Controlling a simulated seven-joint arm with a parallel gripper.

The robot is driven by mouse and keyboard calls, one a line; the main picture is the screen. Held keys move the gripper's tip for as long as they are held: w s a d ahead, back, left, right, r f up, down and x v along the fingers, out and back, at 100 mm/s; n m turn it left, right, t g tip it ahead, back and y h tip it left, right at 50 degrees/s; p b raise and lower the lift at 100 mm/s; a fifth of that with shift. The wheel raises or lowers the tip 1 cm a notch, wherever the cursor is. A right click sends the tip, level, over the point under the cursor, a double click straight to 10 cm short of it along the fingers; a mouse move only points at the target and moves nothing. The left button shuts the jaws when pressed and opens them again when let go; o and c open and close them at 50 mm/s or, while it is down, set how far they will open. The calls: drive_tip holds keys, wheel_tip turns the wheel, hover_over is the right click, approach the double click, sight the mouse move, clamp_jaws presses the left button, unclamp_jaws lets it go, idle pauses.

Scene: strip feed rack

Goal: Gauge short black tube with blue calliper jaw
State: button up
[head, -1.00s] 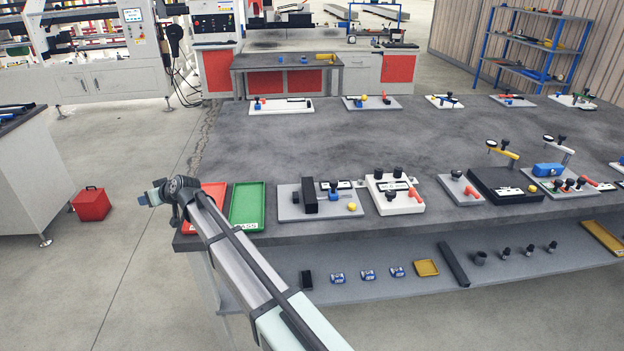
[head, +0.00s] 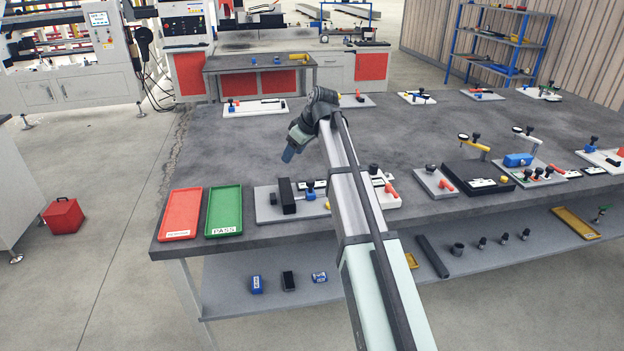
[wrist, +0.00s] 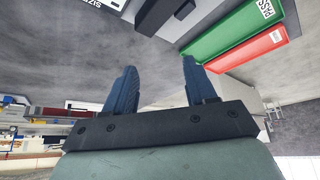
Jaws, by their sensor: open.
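My gripper (head: 290,153) hangs above the bench, just beyond and above a grey fixture plate. In the wrist view its two blue fingers (wrist: 160,86) stand apart with nothing between them. The plate (head: 266,208) carries an upright black block (head: 287,196) and a small blue part (head: 310,195), which looks like the calliper jaw. The block and plate edge also show at the top of the wrist view. I cannot tell which item is the short black tube. Dark cylinders (head: 458,248) stand on the lower shelf, with a small black piece (head: 289,280) further left.
A red tray (head: 181,213) and a green PASS tray (head: 224,211) lie at the bench's near left. Other fixtures, including a black one (head: 478,178), line the right. My arm hides part of a white fixture (head: 385,190). The bench middle (head: 240,150) is clear.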

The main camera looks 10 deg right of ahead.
wheel_tip(320, 180, up, 2)
drive_tip(key=g+h, duration=0.1)
hover_over(311, 181)
drive_tip(key=s+d, duration=0.4)
drive_tip(key=x, duration=1.3)
drive_tip(key=shift+w+f, duration=0.2)
drive_tip(key=shift+f, duration=0.1)
drive_tip(key=shift+c, duration=0.2)
clamp_jaws()
